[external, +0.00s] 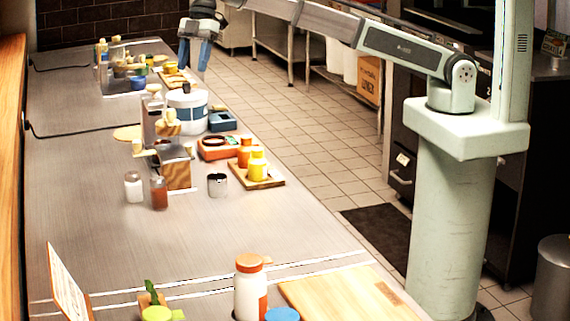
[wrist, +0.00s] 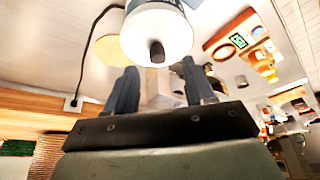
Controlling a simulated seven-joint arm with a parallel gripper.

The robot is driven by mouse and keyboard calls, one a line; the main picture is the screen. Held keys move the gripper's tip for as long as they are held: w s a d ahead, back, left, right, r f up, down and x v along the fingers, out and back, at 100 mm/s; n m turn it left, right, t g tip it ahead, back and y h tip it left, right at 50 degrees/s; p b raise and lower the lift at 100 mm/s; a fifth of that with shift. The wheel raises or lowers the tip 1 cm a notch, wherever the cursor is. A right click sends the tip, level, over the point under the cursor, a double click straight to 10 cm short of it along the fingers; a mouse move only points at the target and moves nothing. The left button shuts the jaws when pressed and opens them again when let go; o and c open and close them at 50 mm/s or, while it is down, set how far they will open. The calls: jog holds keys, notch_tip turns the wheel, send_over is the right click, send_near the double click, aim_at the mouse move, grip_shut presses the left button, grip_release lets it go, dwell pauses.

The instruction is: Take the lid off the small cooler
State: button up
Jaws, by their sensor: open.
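The small cooler (external: 187,117) is a white drum with a blue band, standing upright on the counter in the external view. Its white lid (external: 190,98) is seated on top and has a dark knob (external: 186,88). In the wrist view the lid (wrist: 138,32) appears as a white disc at the top, with the knob (wrist: 156,51) facing me beyond the fingertips. My gripper (external: 194,62) is open and empty, raised above the counter and farther back than the cooler. Its two blue fingers also show in the wrist view (wrist: 158,70), apart from the knob.
An orange tray (external: 221,148), a blue box (external: 222,121) and a wooden board with yellow and orange jars (external: 257,169) stand right of the cooler. Bowls and bottles crowd the counter's far end. The near-middle counter is clear.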

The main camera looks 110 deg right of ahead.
aim_at(187, 89)
jog(key=x, duration=0.5)
jog(key=shift+w+r, duration=0.1)
jog(key=shift+w, duration=0.1)
grip_shut()
dwell(0.3)
